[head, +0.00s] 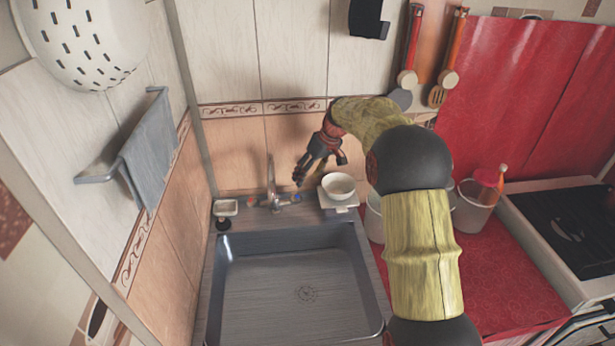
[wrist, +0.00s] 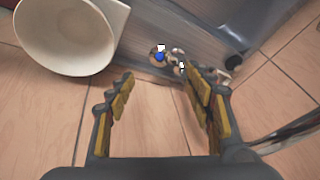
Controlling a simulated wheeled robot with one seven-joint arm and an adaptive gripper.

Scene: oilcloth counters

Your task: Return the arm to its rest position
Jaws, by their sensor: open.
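My gripper (head: 312,167) is at the end of my raised arm, near the tiled back wall, above and behind the sink. It sits left of a white bowl (head: 338,186) on a small stand (head: 338,201) at the sink's back right corner. In the wrist view the jaws of my gripper (wrist: 157,98) are apart with nothing between them. A white bowl also shows there (wrist: 70,30), at the upper left, apart from the fingers.
The faucet (head: 272,190) stands below my gripper, behind the sink (head: 300,285). A soap dish (head: 226,208) is left of it. Utensils (head: 447,65) hang on the wall. A towel (head: 148,155) hangs at left. A jar (head: 478,200) stands on the red counter at right.

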